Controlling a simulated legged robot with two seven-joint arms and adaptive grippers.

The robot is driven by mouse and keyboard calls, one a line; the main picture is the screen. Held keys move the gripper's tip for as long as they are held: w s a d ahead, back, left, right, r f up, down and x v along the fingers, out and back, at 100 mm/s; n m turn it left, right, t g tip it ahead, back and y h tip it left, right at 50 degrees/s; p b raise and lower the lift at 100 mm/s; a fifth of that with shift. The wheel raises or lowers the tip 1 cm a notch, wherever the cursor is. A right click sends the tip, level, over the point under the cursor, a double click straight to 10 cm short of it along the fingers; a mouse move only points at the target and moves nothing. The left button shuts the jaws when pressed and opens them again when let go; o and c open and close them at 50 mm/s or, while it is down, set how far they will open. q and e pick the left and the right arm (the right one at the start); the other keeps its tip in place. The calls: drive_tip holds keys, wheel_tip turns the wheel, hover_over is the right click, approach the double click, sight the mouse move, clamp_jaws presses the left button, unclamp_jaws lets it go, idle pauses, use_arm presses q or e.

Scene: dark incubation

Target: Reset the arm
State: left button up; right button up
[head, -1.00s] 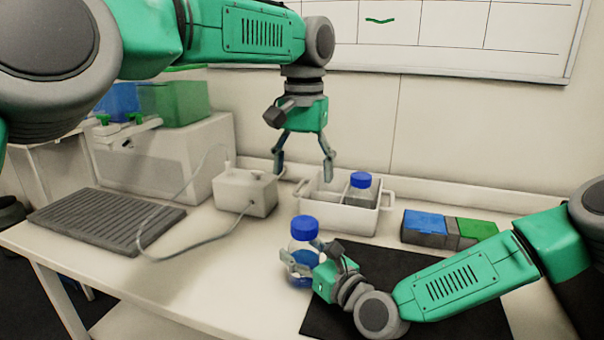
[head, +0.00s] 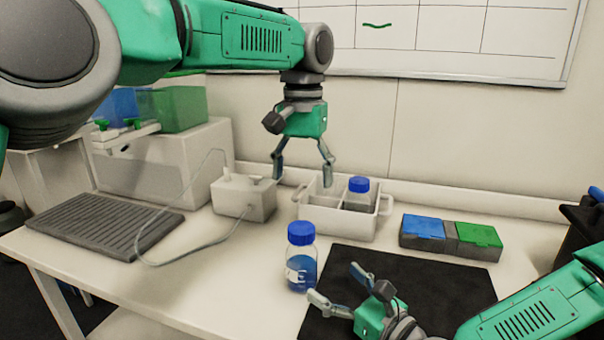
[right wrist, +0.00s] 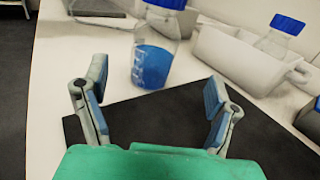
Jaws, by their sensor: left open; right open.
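My left gripper (head: 303,168) hangs open, pointing down, in front of the wall and above the back-left of the white two-part rack. My right gripper (head: 340,285) is open and empty, low over the black mat (head: 420,290). A bottle of blue liquid with a blue cap (head: 301,262) stands upright on the table at the mat's left edge, just beyond the right gripper and apart from it. In the right wrist view the bottle (right wrist: 152,65) stands ahead, beyond the two spread fingers (right wrist: 157,108).
The white rack (head: 335,222) holds another blue-capped bottle (head: 357,193) in its right compartment. A box with blue and green lids (head: 450,238) stands at the right. A white device with a cable (head: 243,200) and a grey ribbed plate (head: 100,222) are at the left.

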drive_tip(key=shift+v, duration=1)
